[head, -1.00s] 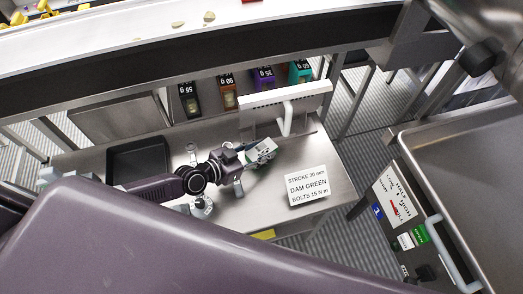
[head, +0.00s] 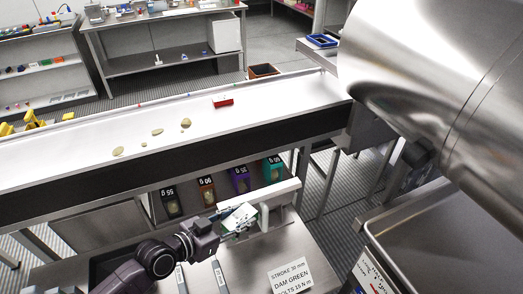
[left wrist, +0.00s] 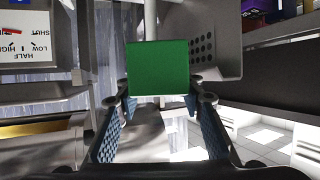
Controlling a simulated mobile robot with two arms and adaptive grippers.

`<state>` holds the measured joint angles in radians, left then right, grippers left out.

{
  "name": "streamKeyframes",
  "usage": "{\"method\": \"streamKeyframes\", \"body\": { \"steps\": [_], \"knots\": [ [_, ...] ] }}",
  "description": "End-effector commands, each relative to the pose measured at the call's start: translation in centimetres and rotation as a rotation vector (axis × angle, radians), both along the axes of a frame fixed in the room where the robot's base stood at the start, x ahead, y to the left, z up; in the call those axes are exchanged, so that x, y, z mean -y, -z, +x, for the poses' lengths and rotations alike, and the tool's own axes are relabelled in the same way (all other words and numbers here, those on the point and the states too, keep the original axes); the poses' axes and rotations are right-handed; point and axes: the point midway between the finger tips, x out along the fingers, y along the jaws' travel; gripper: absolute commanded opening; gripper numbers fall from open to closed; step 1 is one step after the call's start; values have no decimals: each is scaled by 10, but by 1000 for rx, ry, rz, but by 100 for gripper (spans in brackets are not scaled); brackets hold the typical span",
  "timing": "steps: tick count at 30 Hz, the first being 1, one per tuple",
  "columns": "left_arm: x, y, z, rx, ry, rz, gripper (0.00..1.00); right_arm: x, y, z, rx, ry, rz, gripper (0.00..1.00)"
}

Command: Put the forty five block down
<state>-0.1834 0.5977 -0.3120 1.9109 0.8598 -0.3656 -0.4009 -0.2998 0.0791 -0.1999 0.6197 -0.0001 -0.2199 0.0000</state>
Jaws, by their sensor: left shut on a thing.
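My left gripper (head: 236,220) is shut on a block. In the left wrist view the block (left wrist: 157,68) shows a green face between the fingertips. In the head view the held block (head: 243,215) looks pale with some green, and no number on it can be read. The gripper holds it over the steel bench (head: 238,258), in front of the white upright unit with a handle-like bar (head: 284,193). I cannot tell whether the block touches anything below. My right gripper is not in view.
A white belt (head: 110,128) runs above, and a big steel drum (head: 440,70) is at upper right.

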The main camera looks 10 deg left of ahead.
Motion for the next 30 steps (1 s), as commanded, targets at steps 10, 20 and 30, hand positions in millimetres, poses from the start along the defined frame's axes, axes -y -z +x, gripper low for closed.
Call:
{"method": "streamKeyframes", "body": {
  "steps": [10, 20, 30],
  "knots": [
    [-13, -20, 1, 4, 7, -3, 6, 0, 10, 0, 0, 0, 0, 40],
    [-36, -93, -36, 8, 164, 1, 6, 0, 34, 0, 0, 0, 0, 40],
    [-38, -138, -93, 2, 349, 1, 6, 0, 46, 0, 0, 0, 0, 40]
  ]
}}
